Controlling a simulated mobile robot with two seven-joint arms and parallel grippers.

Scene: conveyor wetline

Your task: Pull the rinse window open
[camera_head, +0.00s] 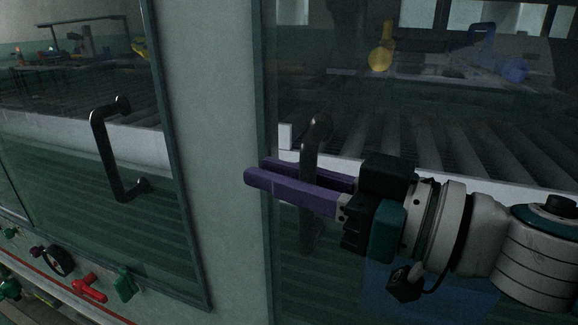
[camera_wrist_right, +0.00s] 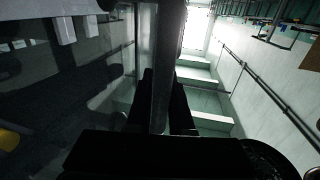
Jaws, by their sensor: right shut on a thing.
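A glass window (camera_head: 400,125) with a dark frame fills the right of the head view. Its upright black bar handle (camera_head: 315,135) is near its left edge. My right gripper (camera_head: 256,172) reaches in from the right, with its purple fingers on either side of this handle, and is shut on it. The right wrist view shows the handle (camera_wrist_right: 168,60) as a dark bar running up between the two fingers (camera_wrist_right: 163,105). The fingers hide part of the handle's middle. I cannot tell from these frames whether the window stands slightly open. My left gripper is not in view.
A second window (camera_head: 70,140) with its own black handle (camera_head: 102,150) is at the left, past a pale post (camera_head: 215,140). Below it are a red valve lever (camera_head: 88,288), a green one (camera_head: 124,285) and a black handwheel (camera_head: 58,261). Rollers (camera_head: 440,150) show behind the glass.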

